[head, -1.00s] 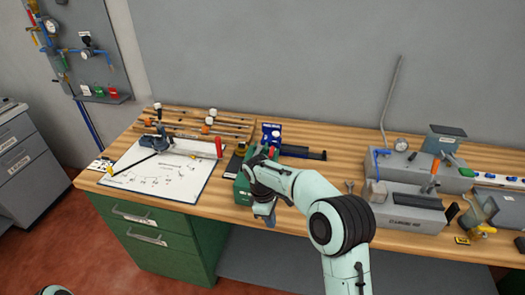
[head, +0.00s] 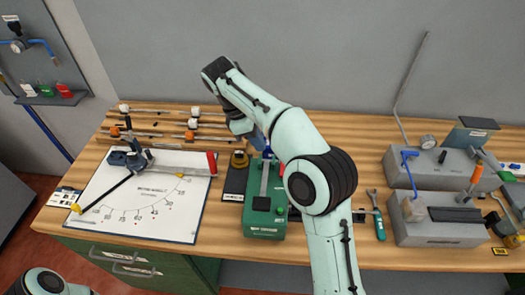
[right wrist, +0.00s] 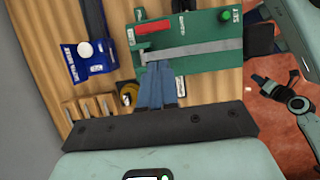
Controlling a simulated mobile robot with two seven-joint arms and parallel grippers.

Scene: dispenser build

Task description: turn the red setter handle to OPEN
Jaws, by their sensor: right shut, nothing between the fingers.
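The green setter (head: 263,222) stands at the bench's front edge, with a grey bar along its top. It also shows in the right wrist view (right wrist: 205,60). Its red handle (right wrist: 155,28) lies flat at the upper left of the setter there; in the head view my right arm mostly hides it. The small labels beside it are too small to read. My right gripper (head: 256,141) is above the setter's back end. In the right wrist view its blue fingers (right wrist: 159,88) are shut and empty, overlapping the setter's edge below the handle; contact cannot be told. My left fingers do not show.
A white angle board (head: 140,212) with a red-ended arm lies to the left. Wooden racks with rods stand behind it. A blue package (right wrist: 85,50) is beside the setter. Grey fixtures (head: 440,170) stand to the right, with a green-handled wrench (head: 379,222) before them.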

